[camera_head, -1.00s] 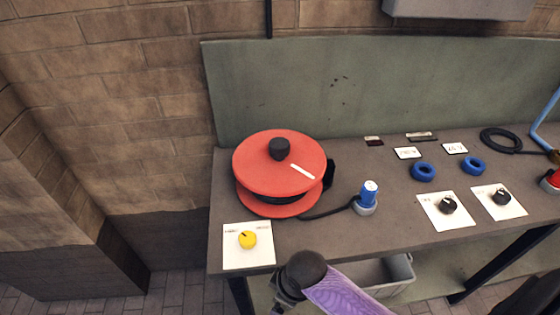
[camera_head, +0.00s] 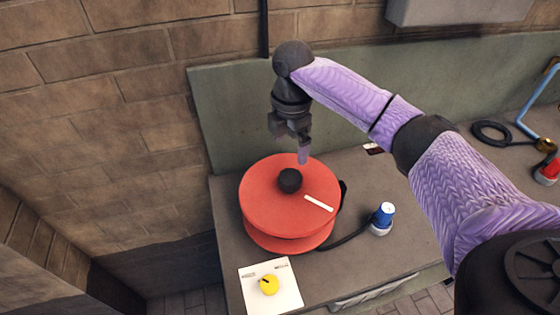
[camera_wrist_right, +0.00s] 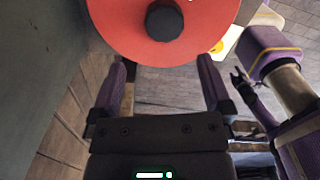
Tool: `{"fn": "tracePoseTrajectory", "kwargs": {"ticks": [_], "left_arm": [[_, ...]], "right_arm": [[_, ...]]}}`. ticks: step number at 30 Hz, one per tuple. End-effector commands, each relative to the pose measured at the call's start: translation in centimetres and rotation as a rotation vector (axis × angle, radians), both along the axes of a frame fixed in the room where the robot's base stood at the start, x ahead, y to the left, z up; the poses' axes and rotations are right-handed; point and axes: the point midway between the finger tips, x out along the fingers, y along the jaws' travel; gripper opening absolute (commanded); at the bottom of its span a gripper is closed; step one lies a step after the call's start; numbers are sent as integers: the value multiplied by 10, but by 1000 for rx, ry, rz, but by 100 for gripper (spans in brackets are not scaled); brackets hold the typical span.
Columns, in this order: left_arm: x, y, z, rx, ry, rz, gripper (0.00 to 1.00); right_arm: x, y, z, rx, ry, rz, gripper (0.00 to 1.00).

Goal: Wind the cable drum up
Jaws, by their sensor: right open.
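The cable drum (camera_head: 275,222) is a red reel with a round dark knob (camera_head: 290,180) on its top disc and a white strip beside the knob. It lies flat on the bench at the left. My right gripper (camera_head: 301,152) is above the far edge of the drum, behind the knob, and holds nothing. In the right wrist view the drum (camera_wrist_right: 125,30) and knob (camera_wrist_right: 164,20) are beyond the open fingers (camera_wrist_right: 167,80), apart from them. A black cable runs from the drum to a blue plug (camera_head: 384,214).
A white plate with a yellow dial (camera_head: 268,284) is in front of the drum. The green backboard (camera_head: 228,115) rises close behind my right gripper. A coiled black hose (camera_head: 490,133) and a red fitting (camera_head: 549,171) are far right. My right arm covers part of the bench.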

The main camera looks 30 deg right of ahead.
Motion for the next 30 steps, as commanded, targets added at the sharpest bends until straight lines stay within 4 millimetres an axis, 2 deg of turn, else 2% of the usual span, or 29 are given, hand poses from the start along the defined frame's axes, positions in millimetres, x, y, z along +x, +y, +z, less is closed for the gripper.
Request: {"fn": "tracePoseTrajectory", "kwargs": {"ticks": [2, 9, 12, 16, 23, 30], "left_arm": [[0, 3, -3, 4, 0, -2, 59], [-7, 7, -15, 12, 15, -4, 59], [-7, 6, -18, 11, 16, -3, 59], [-7, 4, -19, 8, 16, -1, 59], [-7, 0, -19, 0, 14, 1, 59], [-6, -3, -19, -4, 12, 3, 59]], "right_arm": [[0, -1, -11, 1, 5, 2, 100], [-1, -1, -70, 0, 4, 1, 100], [-1, 0, -86, 0, 3, 1, 100], [-1, 0, -96, -1, 1, 2, 100], [-1, 0, -97, -1, -1, 2, 100], [-1, 0, -96, -1, -1, 2, 51]]}}
